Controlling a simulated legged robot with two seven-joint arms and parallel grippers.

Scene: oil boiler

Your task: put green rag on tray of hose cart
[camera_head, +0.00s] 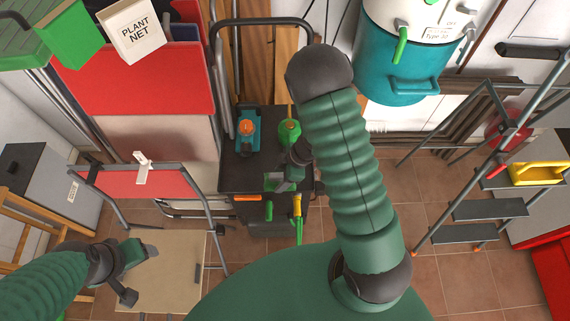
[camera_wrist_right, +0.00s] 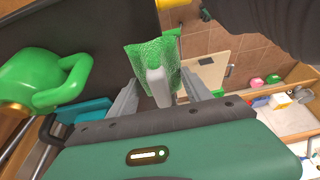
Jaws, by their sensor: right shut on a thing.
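The green rag (camera_wrist_right: 135,57) is a textured cloth held between the fingers of my right gripper (camera_wrist_right: 158,97). A pale block-like piece shows against the rag between the fingers; I cannot tell what it is. In the head view, my right gripper (camera_head: 279,181) and the small green rag (camera_head: 271,183) are over the front right part of the hose cart's dark tray (camera_head: 235,177). I cannot tell whether the rag touches the tray. The tray also shows in the right wrist view (camera_wrist_right: 98,28). My left gripper (camera_head: 143,274) is open and empty at the lower left.
A green can (camera_head: 289,131) and a blue item with an orange cap (camera_head: 246,129) stand on the tray's back part. The cart's tall dark handle (camera_head: 213,70) rises behind. A folding step ladder (camera_head: 488,209) stands at right, a red-topped stand (camera_head: 138,182) at left.

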